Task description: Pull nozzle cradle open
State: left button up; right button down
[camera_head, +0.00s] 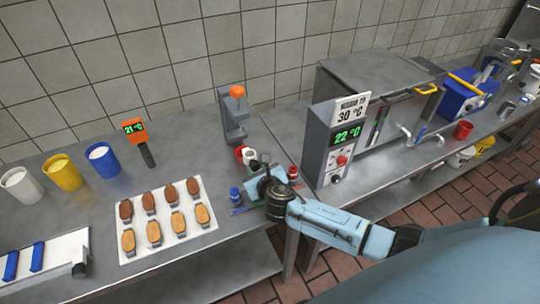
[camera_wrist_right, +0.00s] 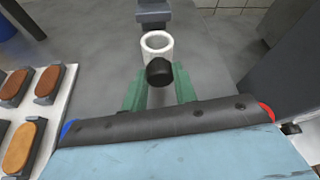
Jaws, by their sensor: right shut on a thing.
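The nozzle cradle appears as a white ring-shaped cup (camera_wrist_right: 157,44) with a round black knob (camera_wrist_right: 159,71) on its near side in the right wrist view. A grey stand with an orange ball on top (camera_head: 232,122) rises just behind it in the head view, where the white cup also shows small (camera_head: 250,155). My right gripper (camera_wrist_right: 159,90) has its green fingers on either side of the black knob and is shut on it. The finger contact is partly hidden by the knob. My left gripper is not in view.
A white tray with several brown oval pieces (camera_head: 185,238) lies left of my right gripper. White, yellow and blue cups (camera_head: 103,160) stand behind it. A grey control box reading 22 °C (camera_head: 313,140) stands close on the right. The metal counter left of the stand is partly clear.

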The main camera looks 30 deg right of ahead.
jog(key=shift+s, duration=0.1)
jog(key=c, duration=1.1)
grip_release()
jog(key=shift+s, duration=0.1)
jog(key=p+v, duration=0.1)
jog(key=v, duration=1.2)
jog(key=shift+p, duration=0.35)
jog(key=shift+s, duration=0.1)
